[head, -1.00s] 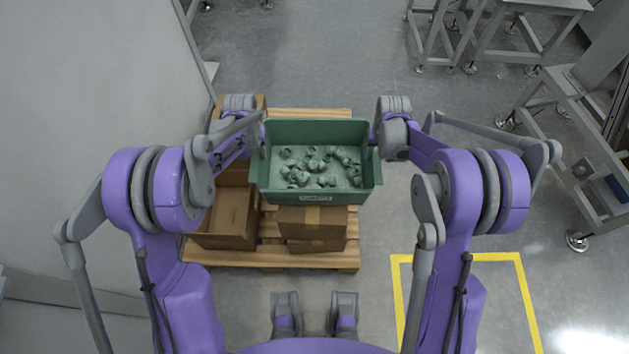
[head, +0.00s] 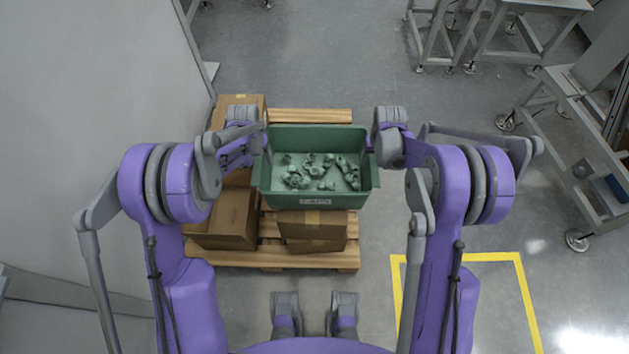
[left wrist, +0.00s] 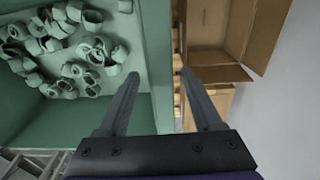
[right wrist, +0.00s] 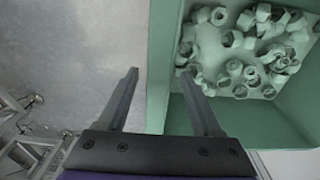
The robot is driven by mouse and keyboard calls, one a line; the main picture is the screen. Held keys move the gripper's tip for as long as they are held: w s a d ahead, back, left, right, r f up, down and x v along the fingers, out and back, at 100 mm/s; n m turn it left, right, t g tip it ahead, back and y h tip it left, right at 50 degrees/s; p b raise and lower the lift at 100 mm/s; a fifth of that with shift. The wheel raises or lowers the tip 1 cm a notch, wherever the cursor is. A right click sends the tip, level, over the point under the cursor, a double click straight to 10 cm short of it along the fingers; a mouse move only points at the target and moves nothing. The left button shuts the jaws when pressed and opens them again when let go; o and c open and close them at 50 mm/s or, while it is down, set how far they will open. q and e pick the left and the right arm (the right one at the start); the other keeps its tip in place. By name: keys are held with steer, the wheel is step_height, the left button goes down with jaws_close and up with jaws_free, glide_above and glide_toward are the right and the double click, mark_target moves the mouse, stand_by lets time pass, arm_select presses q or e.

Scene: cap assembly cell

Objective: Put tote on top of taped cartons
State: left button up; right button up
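The green tote (head: 316,201), holding several pale green caps (head: 305,172), sits level over the pallet. Its near edge is just behind and above the stacked taped cartons (head: 312,223); the tote hides what is directly under it, so I cannot tell its contact. My left gripper (left wrist: 159,74) straddles the tote's left wall, one finger inside and one outside, with gaps to the wall. My right gripper (right wrist: 159,71) straddles the right wall the same way. Both look open.
The wooden pallet (head: 300,258) lies beneath. Brown cartons stand along its left side, including an open-looking one (head: 228,222) beside the tote and a taped one (head: 241,99) behind. A grey wall (head: 90,120) is at the left. Floor to the right is clear up to the metal frames (head: 560,150).

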arm_select(q)
steer(key=shift+r, duration=0.15)
step_height(320, 180, up, 12)
steer(key=shift+s, duration=0.4)
arm_select(e)
step_height(320, 180, up, 12)
steer(key=shift+s, duration=0.45)
stand_by(0.4)
